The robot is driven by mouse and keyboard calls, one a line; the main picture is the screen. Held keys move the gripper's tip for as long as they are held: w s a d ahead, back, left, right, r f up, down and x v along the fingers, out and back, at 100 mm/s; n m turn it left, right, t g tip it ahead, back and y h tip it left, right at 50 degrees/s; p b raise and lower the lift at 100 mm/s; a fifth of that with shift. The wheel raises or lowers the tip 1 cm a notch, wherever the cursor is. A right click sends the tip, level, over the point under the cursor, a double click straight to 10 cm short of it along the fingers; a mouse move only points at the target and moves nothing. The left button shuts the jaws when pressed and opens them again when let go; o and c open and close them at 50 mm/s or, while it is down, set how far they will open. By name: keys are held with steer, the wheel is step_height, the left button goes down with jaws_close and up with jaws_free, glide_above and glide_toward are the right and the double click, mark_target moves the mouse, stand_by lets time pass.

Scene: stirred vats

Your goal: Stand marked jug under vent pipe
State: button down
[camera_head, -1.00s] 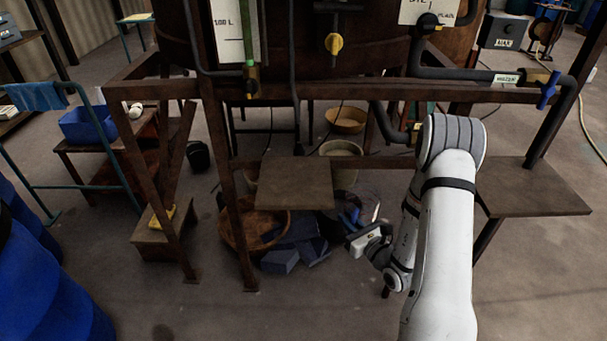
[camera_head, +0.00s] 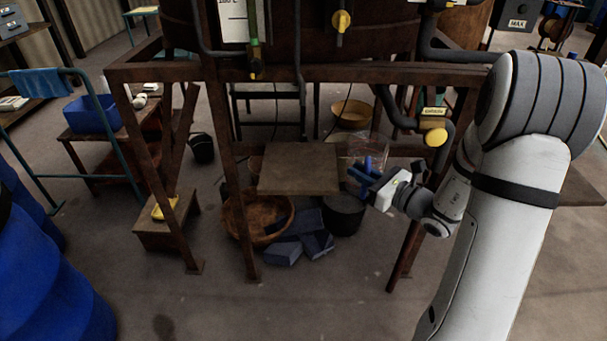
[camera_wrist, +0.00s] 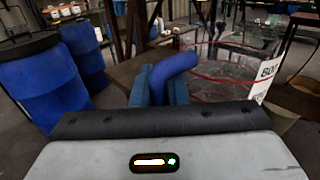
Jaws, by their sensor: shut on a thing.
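The marked jug is clear, with red rings, a blue handle and a white scale panel; it shows in the wrist view (camera_wrist: 222,72) and faintly in the head view (camera_head: 372,148). My gripper (camera_wrist: 160,88) is shut on the jug's blue handle (camera_wrist: 173,68), and also shows in the head view (camera_head: 372,182). The jug is just right of the small brown platform (camera_head: 300,170) under the vat and looks held off the floor. A thin dark pipe (camera_head: 299,85) comes down above that platform. I cannot tell which pipe is the vent pipe.
A dark bucket (camera_head: 344,213), blue-grey blocks (camera_head: 290,245) and a wide brown basin (camera_head: 270,212) stand below. Rusty frame legs (camera_head: 240,200) stand nearby. A valved pipe with a yellow knob (camera_head: 436,137) is close to the jug on the right. Floor in front is clear.

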steer(key=s+r+n+g+y+b, duration=0.2)
steer(key=s+r, duration=0.3)
steer(key=r, duration=0.1)
steer(key=f+x, duration=0.2)
steer(key=x, duration=0.7)
steer(key=f+x, duration=0.1)
steer(key=x, duration=0.8)
steer(key=shift+s+a+f, duration=0.25)
steer(key=shift+a+f, duration=0.15)
steer(key=shift+f+b, duration=0.25)
steer(key=shift+b, duration=0.05)
steer(key=c, duration=1.4)
jaws_free()
steer(key=shift+r, duration=0.1)
steer(key=shift+c, duration=0.2)
